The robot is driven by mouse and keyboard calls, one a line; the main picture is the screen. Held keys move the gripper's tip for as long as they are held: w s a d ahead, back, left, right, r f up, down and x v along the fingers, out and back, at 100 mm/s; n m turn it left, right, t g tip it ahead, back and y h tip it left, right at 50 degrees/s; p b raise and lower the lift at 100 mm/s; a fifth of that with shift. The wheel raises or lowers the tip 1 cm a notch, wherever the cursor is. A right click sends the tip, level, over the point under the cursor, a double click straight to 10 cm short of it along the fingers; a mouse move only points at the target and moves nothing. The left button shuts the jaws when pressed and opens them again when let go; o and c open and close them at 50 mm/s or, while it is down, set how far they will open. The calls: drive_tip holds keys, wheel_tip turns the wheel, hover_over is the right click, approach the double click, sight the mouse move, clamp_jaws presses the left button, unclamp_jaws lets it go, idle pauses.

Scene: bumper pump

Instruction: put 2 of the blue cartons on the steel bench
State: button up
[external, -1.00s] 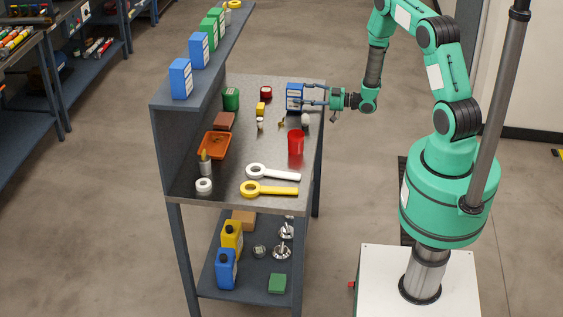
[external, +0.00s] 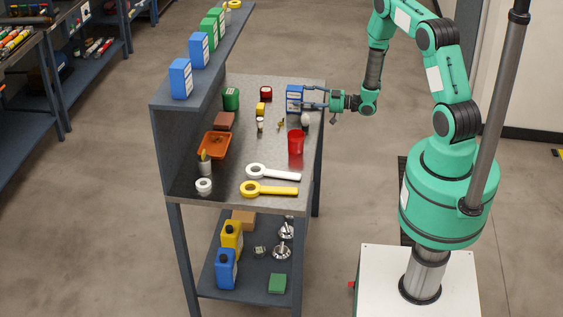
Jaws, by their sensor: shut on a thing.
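A blue carton (external: 293,97) with a pale label is upright at the far right part of the steel bench (external: 222,191). My gripper (external: 304,98) reaches in from the right and is shut on this carton. The carton looks to be at the bench surface; I cannot tell whether it touches. Two more blue cartons, a nearer one (external: 181,79) and a farther one (external: 199,50), stand on the raised shelf (external: 162,99) at the bench's left side.
Green cartons (external: 213,27) stand farther along the shelf. On the bench are a green canister (external: 231,99), an orange tray (external: 226,154), a red cup (external: 296,142), a white ball (external: 305,119), and white (external: 285,173) and yellow (external: 275,190) ring-ended tools.

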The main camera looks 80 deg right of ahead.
drive_tip(key=shift+f, duration=0.1)
drive_tip(key=o, duration=1.5)
drive_tip(key=shift+c, duration=0.2)
drive_tip(key=shift+s+f, duration=0.1)
drive_tip(key=shift+s, duration=0.05)
drive_tip(key=shift+s, duration=0.5)
drive_tip(key=s, duration=1)
drive_tip(key=shift+s+r, duration=0.2)
drive_tip(key=shift+s, duration=0.1)
